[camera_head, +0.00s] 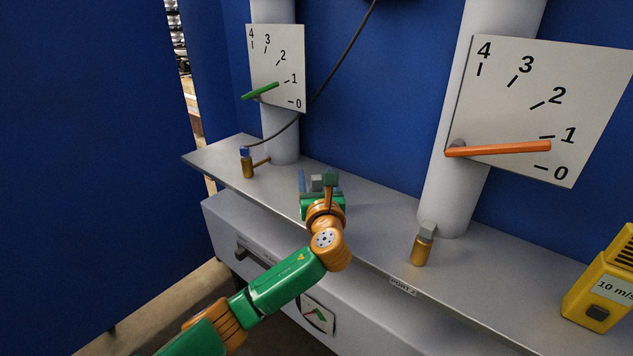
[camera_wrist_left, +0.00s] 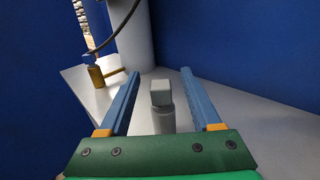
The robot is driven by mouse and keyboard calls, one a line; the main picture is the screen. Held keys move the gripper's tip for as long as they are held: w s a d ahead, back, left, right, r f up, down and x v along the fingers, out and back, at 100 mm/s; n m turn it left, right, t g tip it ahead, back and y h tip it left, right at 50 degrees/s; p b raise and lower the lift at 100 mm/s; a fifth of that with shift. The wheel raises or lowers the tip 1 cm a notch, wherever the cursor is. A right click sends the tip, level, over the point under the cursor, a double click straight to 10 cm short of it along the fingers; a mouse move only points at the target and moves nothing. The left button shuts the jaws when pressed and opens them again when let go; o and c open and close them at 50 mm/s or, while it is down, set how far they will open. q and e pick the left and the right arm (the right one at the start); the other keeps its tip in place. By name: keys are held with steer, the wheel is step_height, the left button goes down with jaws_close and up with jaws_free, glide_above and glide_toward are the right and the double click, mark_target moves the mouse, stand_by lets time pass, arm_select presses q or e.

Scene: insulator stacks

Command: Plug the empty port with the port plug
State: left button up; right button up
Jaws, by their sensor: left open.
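A grey plug with a square head (camera_wrist_left: 160,95) stands upright on the shelf between the fingers of my left gripper (camera_wrist_left: 159,73). Gaps show on both sides of it, so the gripper is open and not holding it. In the head view, the plug's grey top (camera_head: 316,183) shows just beyond my left gripper (camera_head: 318,178); its lower part is hidden. A brass port (camera_head: 420,250) with a grey block on top stands to the right, by the PORT 2 label. Another brass port (camera_head: 248,168) at the left has a blue connector with a dark cable. My right gripper is not in view.
Two white columns (camera_head: 455,195) rise from the grey shelf (camera_head: 375,225), each with a gauge board. A yellow meter (camera_head: 605,285) stands at the far right. A blue wall (camera_head: 370,120) is behind. The shelf between my gripper and the right column is clear.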

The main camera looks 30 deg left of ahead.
arm_select(q)
steer(key=shift+w+a+f, duration=0.2)
steer(key=shift+w, duration=0.1)
steer(key=shift+s+d+r, duration=0.2)
steer(key=shift+s, duration=0.05)
jaws_close()
steer(key=shift+w+a, duration=0.1)
